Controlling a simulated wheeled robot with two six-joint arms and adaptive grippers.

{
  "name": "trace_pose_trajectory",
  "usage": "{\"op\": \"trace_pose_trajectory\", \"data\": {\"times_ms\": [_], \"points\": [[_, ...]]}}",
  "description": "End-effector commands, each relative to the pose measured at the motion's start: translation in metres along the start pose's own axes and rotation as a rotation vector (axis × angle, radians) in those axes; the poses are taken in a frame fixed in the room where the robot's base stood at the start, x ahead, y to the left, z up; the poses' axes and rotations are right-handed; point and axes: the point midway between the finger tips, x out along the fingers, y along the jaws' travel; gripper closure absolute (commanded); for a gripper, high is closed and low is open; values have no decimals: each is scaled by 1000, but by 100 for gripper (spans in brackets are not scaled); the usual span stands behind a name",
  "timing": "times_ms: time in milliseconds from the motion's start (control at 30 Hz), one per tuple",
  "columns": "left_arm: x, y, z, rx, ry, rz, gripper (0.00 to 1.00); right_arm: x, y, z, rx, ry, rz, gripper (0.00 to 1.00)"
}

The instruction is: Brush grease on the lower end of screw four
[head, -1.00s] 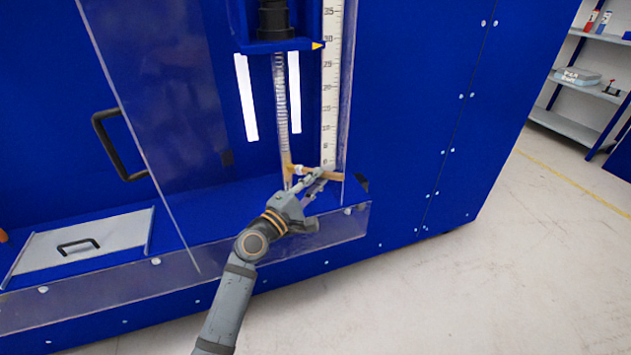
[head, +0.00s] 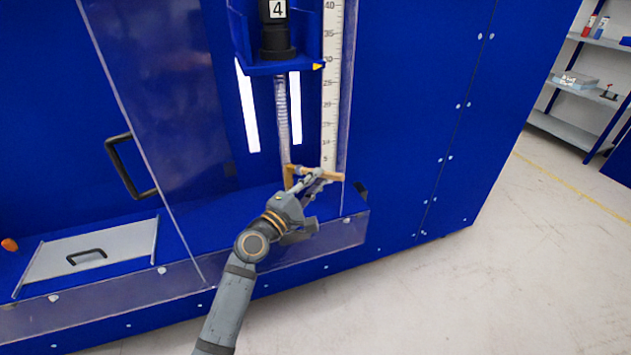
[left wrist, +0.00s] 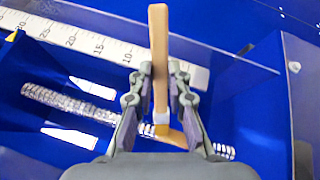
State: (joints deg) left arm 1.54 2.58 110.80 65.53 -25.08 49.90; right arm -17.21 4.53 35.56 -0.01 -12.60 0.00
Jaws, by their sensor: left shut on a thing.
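The screw (head: 283,120) hangs vertically under a black housing (head: 275,35) that carries the label 4. In the left wrist view the threaded screw (left wrist: 70,103) runs slantwise across the picture. My left gripper (head: 315,178) is shut on the brush, around its wooden handle (left wrist: 158,45). The brush (head: 332,175) lies roughly level, with its brown head (head: 288,178) at the screw's lower end. In the left wrist view the brush head overlaps the screw near that end; I cannot tell whether they touch. My right gripper is not in view.
A white ruler (head: 331,100) stands right of the screw. A low clear front wall (head: 340,230) and a tall clear panel (head: 165,110) border the blue machine's bay. A grey lid (head: 95,250) with a black handle lies left. Shelves (head: 575,80) stand far right.

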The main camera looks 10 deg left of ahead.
Motion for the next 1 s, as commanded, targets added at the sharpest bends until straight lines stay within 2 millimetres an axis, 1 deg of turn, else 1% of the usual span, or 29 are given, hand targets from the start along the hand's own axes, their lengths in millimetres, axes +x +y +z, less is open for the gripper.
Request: {"op": "trace_pose_trajectory", "data": {"times_ms": [67,267,467,567,733,1000], "points": [[0,1,0,0,0,0,100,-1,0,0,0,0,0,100],[3,14,3,0,0,0,100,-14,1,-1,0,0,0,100],[3,12,2,0,0,0,100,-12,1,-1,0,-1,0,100],[1,11,5,-1,0,0,100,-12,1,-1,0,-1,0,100],[-9,9,21,-4,1,0,100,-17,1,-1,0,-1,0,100],[-25,3,47,-5,0,1,100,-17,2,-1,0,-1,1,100]]}}
